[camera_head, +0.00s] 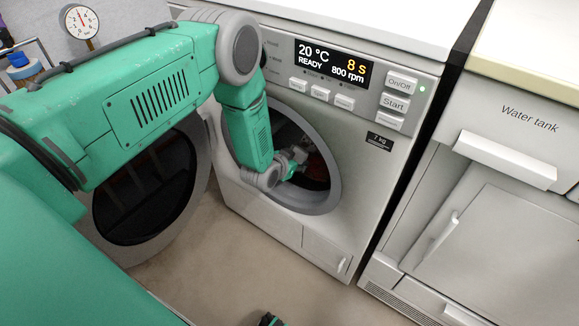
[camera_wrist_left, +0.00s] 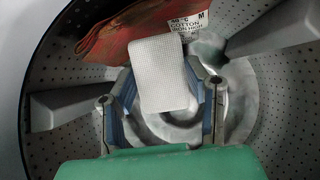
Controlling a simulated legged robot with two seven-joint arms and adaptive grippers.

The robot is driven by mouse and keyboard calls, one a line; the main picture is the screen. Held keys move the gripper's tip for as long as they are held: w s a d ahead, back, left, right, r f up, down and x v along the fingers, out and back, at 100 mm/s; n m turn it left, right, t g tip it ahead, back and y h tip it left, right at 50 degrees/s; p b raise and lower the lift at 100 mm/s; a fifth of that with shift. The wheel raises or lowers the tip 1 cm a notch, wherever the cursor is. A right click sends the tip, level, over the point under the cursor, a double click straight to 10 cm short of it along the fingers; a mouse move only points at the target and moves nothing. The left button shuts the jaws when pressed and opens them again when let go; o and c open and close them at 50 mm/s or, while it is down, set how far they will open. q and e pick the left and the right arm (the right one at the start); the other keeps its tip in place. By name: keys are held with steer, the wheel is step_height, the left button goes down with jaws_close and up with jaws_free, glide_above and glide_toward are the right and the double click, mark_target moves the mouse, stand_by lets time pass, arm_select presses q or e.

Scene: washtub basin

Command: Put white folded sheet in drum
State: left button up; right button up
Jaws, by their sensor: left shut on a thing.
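The white folded sheet (camera_wrist_left: 163,75) is a small rectangle with a woven texture, seen in the wrist view inside the drum (camera_wrist_left: 270,85). My left gripper (camera_wrist_left: 160,100) is shut on it, one finger on each side. In the head view my left arm reaches through the round door opening, and the left gripper (camera_head: 294,161) is partly in shadow there. The drum's inside is mostly hidden by my arm and the washer's rim in the head view.
A red cloth (camera_wrist_left: 125,35) with a care label (camera_wrist_left: 189,24) lies in the drum behind the sheet. The washer door (camera_head: 145,195) stands open at left. The washer display (camera_head: 332,63) reads 20 °C, READY. A water tank cabinet (camera_head: 500,200) stands at right.

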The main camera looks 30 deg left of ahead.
arm_select(q)
steer(key=shift+w+d, duration=0.15)
steer(key=shift+w, duration=1.4)
steer(key=shift+w+d, duration=0.1)
steer(key=shift+w, duration=1.45)
steer(key=o, duration=0.9)
steer(key=v, duration=1.2)
steer(key=shift+f, duration=0.1)
